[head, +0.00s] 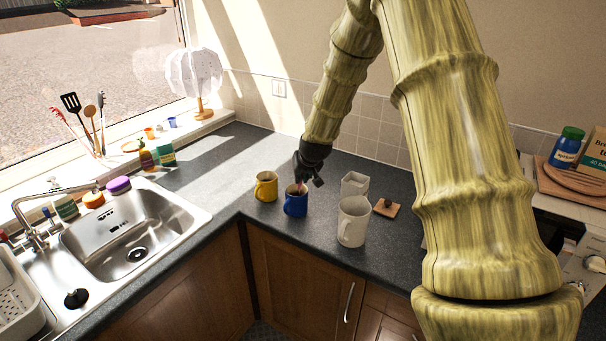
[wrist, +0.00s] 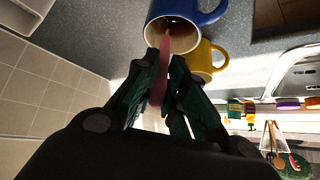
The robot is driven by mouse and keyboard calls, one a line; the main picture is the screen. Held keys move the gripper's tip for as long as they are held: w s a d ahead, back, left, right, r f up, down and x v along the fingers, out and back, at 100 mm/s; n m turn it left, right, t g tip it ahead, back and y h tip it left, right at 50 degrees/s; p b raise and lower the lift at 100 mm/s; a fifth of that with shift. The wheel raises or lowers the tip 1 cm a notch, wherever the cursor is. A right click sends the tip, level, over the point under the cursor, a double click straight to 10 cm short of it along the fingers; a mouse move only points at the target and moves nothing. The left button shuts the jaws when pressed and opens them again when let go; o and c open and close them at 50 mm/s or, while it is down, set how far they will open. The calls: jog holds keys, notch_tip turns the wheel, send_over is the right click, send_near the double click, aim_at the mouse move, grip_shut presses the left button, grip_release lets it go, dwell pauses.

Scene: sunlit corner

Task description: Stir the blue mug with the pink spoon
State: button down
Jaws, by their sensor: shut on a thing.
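The blue mug (head: 295,201) stands upright on the dark counter, right of a yellow mug. It also shows at the top of the wrist view (wrist: 199,15), with its mouth facing my gripper. My gripper (head: 304,182) is just above the blue mug. In the wrist view my gripper (wrist: 168,75) is shut on the pink spoon (wrist: 160,85), whose far end reaches into the blue mug's mouth. How deep the spoon sits and the bottom of the mug are hidden.
The yellow mug (head: 266,186) stands close on the left. A large white mug (head: 353,222), a white square container (head: 354,184) and a wooden coaster (head: 387,209) are on the right. The sink (head: 135,235) is at the left. Counter behind the mugs is clear.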

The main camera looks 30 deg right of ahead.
notch_tip(320, 180, up, 10)
jog(key=s+p, duration=0.2)
jog(key=p, duration=0.3)
jog(key=shift+a+f+p, duration=0.15)
jog(key=shift+a+p, duration=0.2)
jog(key=shift+a, duration=0.05)
dwell(0.8)
dwell(0.9)
jog(key=shift+r+p, duration=1.5)
jog(key=shift+r, duration=1)
